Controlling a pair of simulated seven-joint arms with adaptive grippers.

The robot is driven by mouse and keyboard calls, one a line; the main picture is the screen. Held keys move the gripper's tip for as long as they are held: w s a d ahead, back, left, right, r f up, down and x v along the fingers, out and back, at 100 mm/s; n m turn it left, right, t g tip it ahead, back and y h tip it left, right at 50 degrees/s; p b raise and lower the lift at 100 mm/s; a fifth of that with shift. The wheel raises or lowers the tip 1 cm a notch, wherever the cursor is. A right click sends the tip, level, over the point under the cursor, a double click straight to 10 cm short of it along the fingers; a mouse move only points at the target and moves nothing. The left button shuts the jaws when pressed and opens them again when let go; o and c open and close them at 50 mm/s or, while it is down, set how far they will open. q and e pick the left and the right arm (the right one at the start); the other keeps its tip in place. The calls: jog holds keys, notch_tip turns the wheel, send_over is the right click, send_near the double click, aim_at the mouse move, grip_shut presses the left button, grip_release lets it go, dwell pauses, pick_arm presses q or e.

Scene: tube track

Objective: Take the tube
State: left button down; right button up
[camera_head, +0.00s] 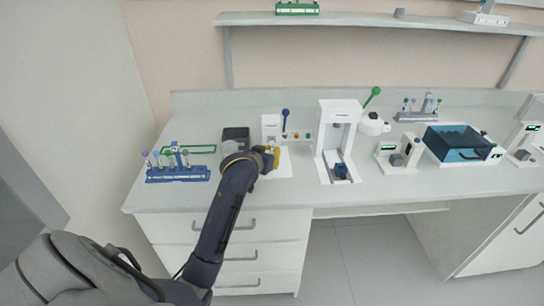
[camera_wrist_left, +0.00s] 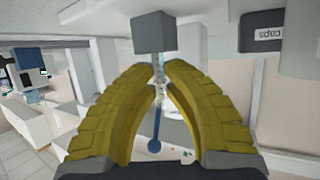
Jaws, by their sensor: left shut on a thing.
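My left gripper (camera_head: 272,160) is at the white device (camera_head: 270,128) on the left half of the bench. In the left wrist view its yellow fingers (camera_wrist_left: 160,76) come together on a slim, clear tube (camera_wrist_left: 158,70), partly hidden between the fingertips. A dark grey block (camera_wrist_left: 154,32) shows right at the tube's end. In the head view the tube is too small and hidden to make out. My right gripper is not in view.
A blue rack (camera_head: 177,174) with several tubes stands at the left, a green frame (camera_head: 190,149) behind it. A blue-knobbed lever (camera_head: 285,112) rises beside the device. A white press-like machine (camera_head: 338,135) and a blue-lidded box (camera_head: 460,144) stand to the right.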

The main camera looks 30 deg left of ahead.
pick_arm(q)
notch_tip(320, 180, up, 20)
dwell(0.9)
dwell(0.3)
